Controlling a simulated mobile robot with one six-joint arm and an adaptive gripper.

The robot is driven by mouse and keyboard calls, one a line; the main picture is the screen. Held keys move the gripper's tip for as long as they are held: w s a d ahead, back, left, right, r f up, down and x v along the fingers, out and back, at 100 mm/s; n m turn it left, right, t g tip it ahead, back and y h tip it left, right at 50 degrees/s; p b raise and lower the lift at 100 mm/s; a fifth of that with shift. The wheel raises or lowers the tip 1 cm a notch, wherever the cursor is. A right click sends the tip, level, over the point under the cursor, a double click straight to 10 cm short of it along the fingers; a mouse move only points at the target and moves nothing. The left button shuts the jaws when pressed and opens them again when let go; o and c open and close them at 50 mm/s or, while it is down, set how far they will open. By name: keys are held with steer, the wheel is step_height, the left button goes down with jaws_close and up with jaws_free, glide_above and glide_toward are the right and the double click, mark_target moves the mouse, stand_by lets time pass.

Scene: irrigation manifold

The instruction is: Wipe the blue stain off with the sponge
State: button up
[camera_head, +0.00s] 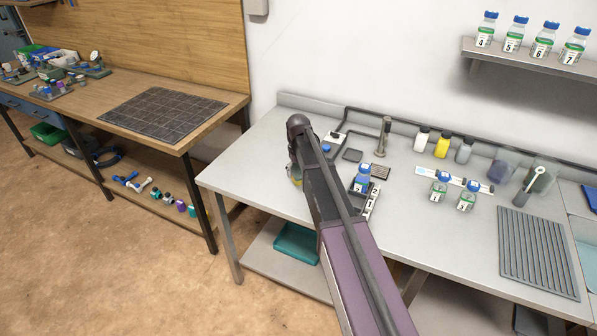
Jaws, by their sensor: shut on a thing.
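My arm reaches from the bottom edge up over the left part of the grey bench, and its wrist bends down at the far end. My gripper (292,166) shows only as a sliver left of the arm, pointing down near the bench's left side. It is shut on a small yellowish thing, which seems to be the sponge (296,182), mostly hidden behind the arm. I cannot make out the blue stain for sure; the arm hides part of the bench top. A small blue spot (326,147) shows just right of the wrist, too small to identify.
A blue-capped bottle (362,178) stands close right of my arm, beside a numbered block (371,203). A metal post (385,136) and several bottles stand behind. A ribbed grey mat (538,252) lies at right. The bench's front left is clear.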

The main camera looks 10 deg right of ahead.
steer(key=shift+r, duration=0.1)
steer(key=shift+r+p, duration=1.4)
steer(key=shift+p, duration=0.1)
